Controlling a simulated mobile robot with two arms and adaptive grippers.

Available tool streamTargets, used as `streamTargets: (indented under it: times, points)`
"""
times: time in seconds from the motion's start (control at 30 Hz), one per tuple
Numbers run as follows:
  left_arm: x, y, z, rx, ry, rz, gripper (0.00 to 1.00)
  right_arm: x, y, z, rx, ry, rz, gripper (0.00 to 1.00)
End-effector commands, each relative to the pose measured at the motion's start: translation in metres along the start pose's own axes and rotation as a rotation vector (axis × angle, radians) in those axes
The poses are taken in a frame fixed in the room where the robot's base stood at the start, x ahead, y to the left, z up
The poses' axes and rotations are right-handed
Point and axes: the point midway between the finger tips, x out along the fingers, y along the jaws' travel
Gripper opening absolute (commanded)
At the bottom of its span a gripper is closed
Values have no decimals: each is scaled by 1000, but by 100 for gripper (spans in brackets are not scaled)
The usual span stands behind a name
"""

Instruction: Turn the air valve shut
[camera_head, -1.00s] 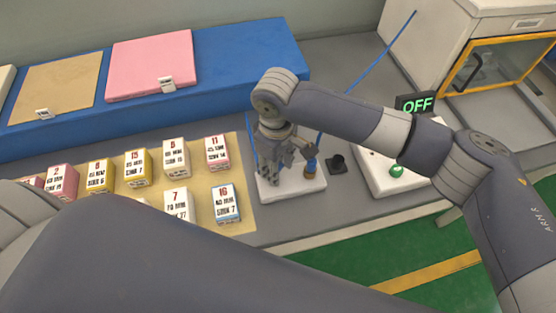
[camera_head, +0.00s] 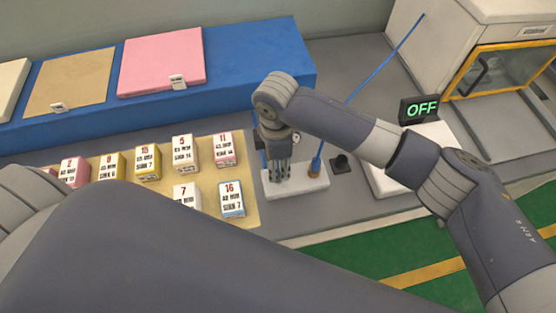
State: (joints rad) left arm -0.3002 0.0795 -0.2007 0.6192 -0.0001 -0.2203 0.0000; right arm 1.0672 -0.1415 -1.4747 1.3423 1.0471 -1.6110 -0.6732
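A blue air hose (camera_head: 385,65) runs near the fitting and up to the right. My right gripper (camera_head: 279,176) points down at the left part of this block, its fingers low and close to its top. The gripper covers that part of the block, so I cannot make out a valve handle or whether the fingers touch it. The finger gap is too small to judge. My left arm crosses the foreground; its gripper is out of view.
Several numbered boxes (camera_head: 232,199) stand on a tan mat left of the block. A blue platform (camera_head: 250,60) with pads lies behind. A small black part (camera_head: 340,163) stands right of the block. A sign (camera_head: 420,107) reads OFF, beside a yellow-framed cabinet (camera_head: 500,65).

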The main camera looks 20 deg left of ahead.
Motion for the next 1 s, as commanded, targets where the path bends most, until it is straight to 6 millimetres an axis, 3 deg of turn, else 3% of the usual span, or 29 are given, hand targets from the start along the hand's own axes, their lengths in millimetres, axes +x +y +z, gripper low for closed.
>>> streamTargets:
  times: [0.67, 0.7, 0.77, 1.0]
  points:
    - [-1, -1, 0, 0, 1, -1, 47, 0, 0, -1, -61, 1, 1, 13]
    - [-1, -1, 0, 0, 1, -1, 47, 0, 0, -1, -61, 1, 1, 44]
    - [-1, -1, -1, 0, 1, -1, 47, 0, 0, -1, -61, 1, 1, 57]
    - [-1, -1, -1, -1, 2, -1, 47, 0, 0, -1, -59, 0, 0, 57]
